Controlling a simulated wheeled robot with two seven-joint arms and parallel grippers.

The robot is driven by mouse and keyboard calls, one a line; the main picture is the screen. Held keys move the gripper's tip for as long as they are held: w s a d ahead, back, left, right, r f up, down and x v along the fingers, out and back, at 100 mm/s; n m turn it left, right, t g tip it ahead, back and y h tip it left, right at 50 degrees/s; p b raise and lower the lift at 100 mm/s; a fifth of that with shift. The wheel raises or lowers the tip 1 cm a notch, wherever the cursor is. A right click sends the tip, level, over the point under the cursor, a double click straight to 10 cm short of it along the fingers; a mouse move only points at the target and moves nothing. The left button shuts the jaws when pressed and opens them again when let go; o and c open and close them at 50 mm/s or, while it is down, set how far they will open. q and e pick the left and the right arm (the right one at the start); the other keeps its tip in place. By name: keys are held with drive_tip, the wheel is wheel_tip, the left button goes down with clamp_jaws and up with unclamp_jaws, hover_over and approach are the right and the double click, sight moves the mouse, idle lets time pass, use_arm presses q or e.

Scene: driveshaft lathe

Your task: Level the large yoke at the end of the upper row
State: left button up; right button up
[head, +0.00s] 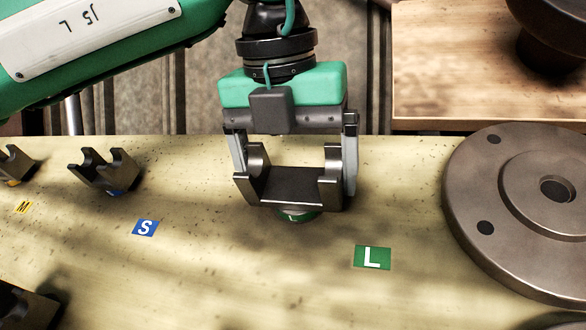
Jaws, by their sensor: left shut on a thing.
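The large yoke (292,188) is a dark grey metal U-shaped piece with two upright ears, in the middle of the head view. A green band with a letter shows at its underside (297,215). It is behind and to the left of the green L label (372,257) on the pale board. My left gripper (294,165) comes down from above, with one finger along the outer side of each ear, and is shut on the yoke. The yoke's base looks close to level. I cannot tell whether its underside touches the board. My right gripper is not in view.
A smaller yoke (106,170) sits tilted behind the blue S label (145,228). Another yoke (14,165) is at the left edge near the yellow M label (23,207). A large round flange (530,205) stands at right. A wooden surface (450,75) lies behind.

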use_arm(q)
drive_tip(key=shift+d, duration=0.1)
idle(0.3)
drive_tip(key=o, duration=1.7)
drive_tip(key=shift+s+d, duration=0.15)
